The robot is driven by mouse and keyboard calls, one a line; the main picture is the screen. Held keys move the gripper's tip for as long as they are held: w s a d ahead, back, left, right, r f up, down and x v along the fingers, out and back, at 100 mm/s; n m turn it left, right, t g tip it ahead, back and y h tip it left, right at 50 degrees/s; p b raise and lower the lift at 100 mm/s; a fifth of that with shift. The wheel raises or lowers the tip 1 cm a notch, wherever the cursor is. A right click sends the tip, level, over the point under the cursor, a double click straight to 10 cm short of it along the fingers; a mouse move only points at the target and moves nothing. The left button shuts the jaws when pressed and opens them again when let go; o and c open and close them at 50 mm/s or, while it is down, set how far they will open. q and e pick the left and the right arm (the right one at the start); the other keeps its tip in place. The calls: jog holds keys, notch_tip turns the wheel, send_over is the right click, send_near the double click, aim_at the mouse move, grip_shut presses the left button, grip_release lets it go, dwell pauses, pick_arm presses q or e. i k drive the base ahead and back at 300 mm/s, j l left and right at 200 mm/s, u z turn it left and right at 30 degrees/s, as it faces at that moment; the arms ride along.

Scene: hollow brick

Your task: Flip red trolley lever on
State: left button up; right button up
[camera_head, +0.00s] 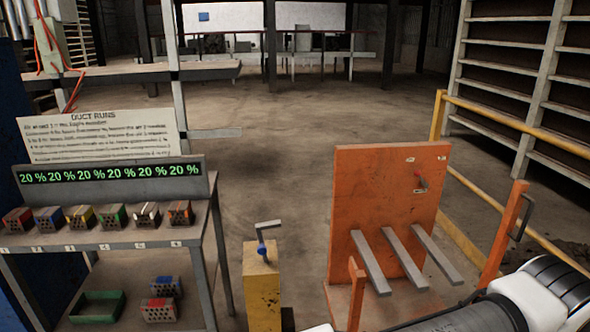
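The orange trolley (375,190) stands right of centre, with an upright panel and three grey bars sticking out from its front. Part of my arm, white and dark, crosses the bottom right corner in front of the trolley's lower part. Neither my left nor my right gripper shows in this view.
A yellow post (262,285) with a blue-jointed crank stands left of the trolley. A grey bench (130,238) with several coloured hollow bricks and a "20 %" display (110,175) is at left. A yellow rail (515,125) runs at right. The floor (280,150) behind is clear.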

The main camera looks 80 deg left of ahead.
aim_at(417, 172)
jog(key=u, duration=1.75)
jog(key=i+l+z, duration=0.3)
jog(key=i, duration=0.55)
jog(key=i+j+z, duration=0.1)
jog(key=i+z, duration=0.15)
jog(key=i, duration=0.55)
